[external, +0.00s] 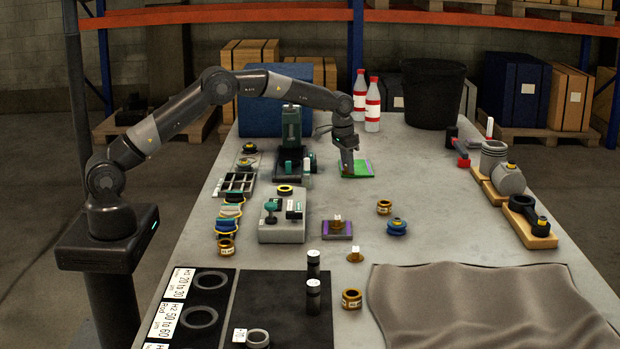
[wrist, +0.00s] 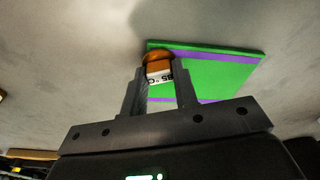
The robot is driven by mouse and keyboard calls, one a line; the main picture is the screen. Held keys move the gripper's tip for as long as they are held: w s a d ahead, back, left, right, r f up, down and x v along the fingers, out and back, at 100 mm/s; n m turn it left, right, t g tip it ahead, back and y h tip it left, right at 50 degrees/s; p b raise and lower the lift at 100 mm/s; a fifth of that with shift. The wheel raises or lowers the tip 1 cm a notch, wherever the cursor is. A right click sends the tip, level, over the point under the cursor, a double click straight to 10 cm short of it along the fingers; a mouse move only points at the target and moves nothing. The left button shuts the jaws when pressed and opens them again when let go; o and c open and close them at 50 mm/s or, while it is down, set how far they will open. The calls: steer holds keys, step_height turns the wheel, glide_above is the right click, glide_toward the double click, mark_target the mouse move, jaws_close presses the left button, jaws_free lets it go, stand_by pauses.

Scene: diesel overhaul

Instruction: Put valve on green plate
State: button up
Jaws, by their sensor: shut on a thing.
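The green plate (external: 365,169) lies toward the far middle of the table. In the wrist view the green plate (wrist: 215,72) shows purple stripes along its edges. My gripper (external: 348,172) points down at the plate's left part. In the wrist view my gripper (wrist: 160,82) is shut on the valve (wrist: 158,68), a small orange-brown piece with a white face marked "85 °C". The valve overlaps the plate's left edge in that view. I cannot tell whether it touches the plate. The fingers hide part of it, and it is not clear in the external view.
A purple plate (external: 326,231) with a similar small piece on it stands nearer. Another small piece (external: 355,255) stands in front of it. Red-capped bottles (external: 373,108) and a black bucket (external: 433,95) stand behind. The table right of the green plate is clear.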

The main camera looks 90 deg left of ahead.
steer(key=o, duration=1)
steer(key=shift+f, duration=0.15)
step_height(320, 180, up, 12)
steer(key=s, duration=0.1)
steer(key=shift+s+d, duration=0.35)
